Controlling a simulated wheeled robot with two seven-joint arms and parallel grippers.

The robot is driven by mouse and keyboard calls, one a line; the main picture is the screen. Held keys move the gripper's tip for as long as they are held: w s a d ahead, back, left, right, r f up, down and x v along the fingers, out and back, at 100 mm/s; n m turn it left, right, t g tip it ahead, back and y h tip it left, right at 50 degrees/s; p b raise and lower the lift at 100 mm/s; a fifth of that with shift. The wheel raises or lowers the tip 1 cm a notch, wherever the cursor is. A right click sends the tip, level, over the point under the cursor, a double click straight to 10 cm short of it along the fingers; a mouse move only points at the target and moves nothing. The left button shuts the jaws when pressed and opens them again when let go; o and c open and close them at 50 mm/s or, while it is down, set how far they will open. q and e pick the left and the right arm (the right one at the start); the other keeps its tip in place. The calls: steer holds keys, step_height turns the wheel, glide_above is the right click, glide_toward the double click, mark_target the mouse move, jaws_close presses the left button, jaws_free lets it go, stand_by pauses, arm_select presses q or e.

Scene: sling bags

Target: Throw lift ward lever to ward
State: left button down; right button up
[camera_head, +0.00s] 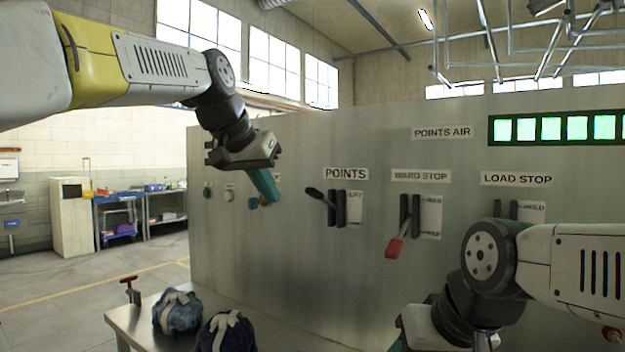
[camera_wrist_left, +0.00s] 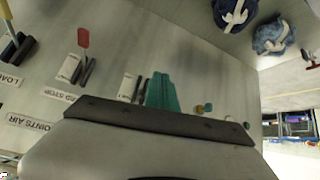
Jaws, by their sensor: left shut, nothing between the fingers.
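A grey panel (camera_head: 290,260) carries labelled levers. The lever under the POINTS sign has a black handle (camera_head: 315,193) sticking out left near the top of its slot; its plate (camera_head: 354,206) seems to read LIFT at the top, the lower word unclear. This plate also shows in the left wrist view (camera_wrist_left: 126,85). The WARD STOP lever has a red handle (camera_head: 395,248) hanging low. The LOAD STOP lever is partly hidden by my right arm. My left gripper (camera_head: 267,190) is shut and empty, left of the POINTS lever and apart from it. My right gripper's fingers are hidden.
Small knobs (camera_head: 229,193) sit on the panel left of the POINTS lever. A table (camera_head: 130,318) below holds blue bags (camera_head: 178,312) with pale straps. Green lit squares (camera_head: 550,128) are at the upper right. Open floor lies to the left.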

arm_select(q)
steer(key=w+d+r+m+h, duration=0.2)
steer(key=w+d+r, duration=0.3)
steer(key=w+r, duration=0.5)
steer(key=shift+r+m+t, duration=0.3)
steer(key=shift+r+m, duration=0.1)
steer(key=shift+r, duration=0.3)
glide_above(311, 187)
steer(key=w+d, duration=0.1)
steer(key=w, duration=0.1)
step_height(311, 187, down, 6)
steer(key=shift+f, duration=0.1)
steer(key=shift+s+a+f, duration=0.15)
steer(key=shift+s+f, duration=0.05)
steer(key=shift+f, duration=0.4)
steer(key=shift+s+a+f, duration=0.15)
steer(key=shift+s+f, duration=0.05)
steer(key=shift+f, duration=0.4)
steer(key=shift+s+a+f, duration=0.1)
steer(key=shift+s+f, duration=0.1)
steer(key=shift+f, duration=0.5)
steer(key=shift+w, duration=0.1)
